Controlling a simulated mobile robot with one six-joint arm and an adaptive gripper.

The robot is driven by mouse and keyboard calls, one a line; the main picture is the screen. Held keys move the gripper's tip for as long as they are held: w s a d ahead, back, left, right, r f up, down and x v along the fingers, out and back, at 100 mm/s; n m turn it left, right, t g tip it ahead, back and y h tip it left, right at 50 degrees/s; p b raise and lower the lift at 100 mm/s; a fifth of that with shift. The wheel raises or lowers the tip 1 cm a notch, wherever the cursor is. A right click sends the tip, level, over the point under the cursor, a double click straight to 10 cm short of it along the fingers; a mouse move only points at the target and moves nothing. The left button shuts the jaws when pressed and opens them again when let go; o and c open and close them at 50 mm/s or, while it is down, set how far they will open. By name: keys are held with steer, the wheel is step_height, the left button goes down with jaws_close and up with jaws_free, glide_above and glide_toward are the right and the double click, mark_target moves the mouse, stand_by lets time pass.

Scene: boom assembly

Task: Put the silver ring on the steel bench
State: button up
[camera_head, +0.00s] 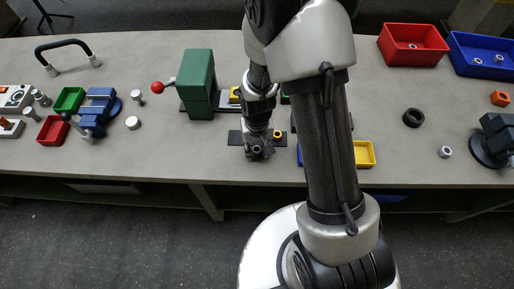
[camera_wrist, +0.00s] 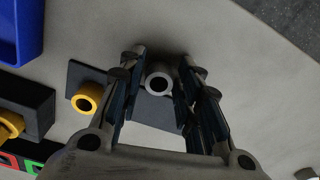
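The silver ring (camera_wrist: 160,84) is between the fingertips of my gripper (camera_wrist: 162,62) in the wrist view, with its hole facing the camera. A dark plate (camera_wrist: 154,112) lies beneath it. The fingers stand on either side of the ring with narrow gaps showing, so the gripper looks open. In the head view my gripper (camera_head: 258,150) is low over the front of the dark plate (camera_head: 235,138), and the ring can barely be made out there. The grey bench (camera_head: 175,160) extends around the plate.
A yellow ring (camera_head: 277,134) stands on the plate beside my gripper; it also shows in the wrist view (camera_wrist: 87,98). A green press (camera_head: 198,84) stands behind left, and a yellow bin (camera_head: 365,154) is to the right. Bare bench lies left of the plate.

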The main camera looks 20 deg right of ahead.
steer(key=shift+o, duration=0.9)
step_height(320, 180, up, 12)
steer(key=p, duration=0.4)
step_height(320, 180, up, 13)
steer(key=t, duration=0.2)
glide_above(257, 150)
steer(key=s, duration=0.3)
steer(key=s+d+r+n+t, duration=0.1)
steer(key=s+d+r+t, duration=0.1)
steer(key=s+r, duration=0.9)
steer(key=shift+s+t, duration=0.3)
steer(key=shift+s, duration=0.65)
